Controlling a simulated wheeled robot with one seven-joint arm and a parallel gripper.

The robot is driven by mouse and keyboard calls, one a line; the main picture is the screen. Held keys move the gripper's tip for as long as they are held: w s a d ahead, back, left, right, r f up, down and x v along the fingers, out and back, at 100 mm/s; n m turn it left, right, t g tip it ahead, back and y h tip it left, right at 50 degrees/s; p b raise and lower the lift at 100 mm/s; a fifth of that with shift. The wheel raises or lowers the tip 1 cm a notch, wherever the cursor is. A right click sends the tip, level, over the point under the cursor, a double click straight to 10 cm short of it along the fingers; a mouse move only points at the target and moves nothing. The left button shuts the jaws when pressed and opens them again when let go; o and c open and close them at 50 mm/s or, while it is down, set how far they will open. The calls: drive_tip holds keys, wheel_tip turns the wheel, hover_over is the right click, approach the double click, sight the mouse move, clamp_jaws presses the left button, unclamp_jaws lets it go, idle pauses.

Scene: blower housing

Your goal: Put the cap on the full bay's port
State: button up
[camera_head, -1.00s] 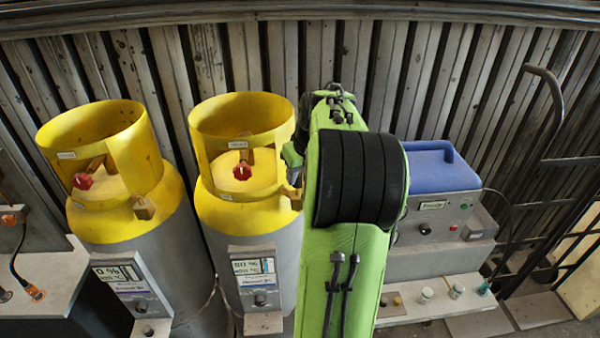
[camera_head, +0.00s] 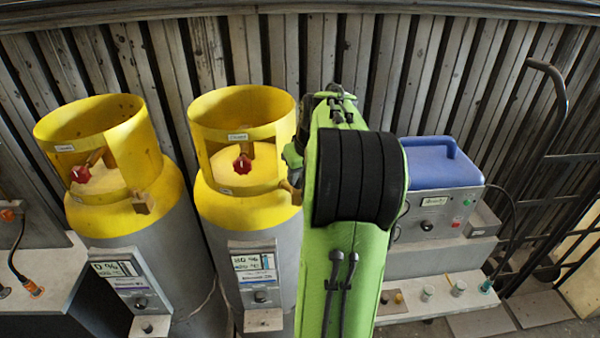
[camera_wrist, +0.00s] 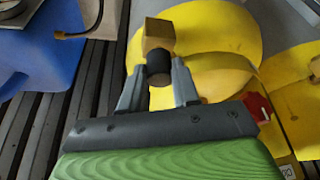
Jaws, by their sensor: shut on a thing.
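In the wrist view my gripper (camera_wrist: 157,80) is shut on a short black cap (camera_wrist: 158,68). The cap is directly in line with the brass port block (camera_wrist: 159,34) on a yellow-topped cylinder (camera_wrist: 212,35). Their outlines meet; I cannot tell whether the cap is seated or just in front. In the head view the right cylinder (camera_head: 245,185) has a display (camera_head: 254,262) that seems to read 80 %. Its brass port (camera_head: 291,191) is partly hidden by my arm, and my fingertips are hidden there.
The left cylinder (camera_head: 118,205) shows 0 % and has its own brass port (camera_head: 142,203). Red valve knobs (camera_head: 242,164) sit inside the yellow collars. A blue-topped machine (camera_head: 440,195) and a low shelf with small fittings (camera_head: 459,288) stand right of my arm.

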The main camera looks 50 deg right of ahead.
drive_tip(key=shift+f+b, duration=0.3)
drive_tip(key=shift+f, duration=0.2)
drive_tip(key=o, duration=1.1)
drive_tip(key=shift+r, duration=0.1)
drive_tip(key=p+v, duration=0.4)
drive_tip(key=v, duration=1.1)
drive_tip(key=shift+s+r, duration=0.15)
drive_tip(key=shift+r, duration=0.2)
drive_tip(key=shift+f, duration=0.1)
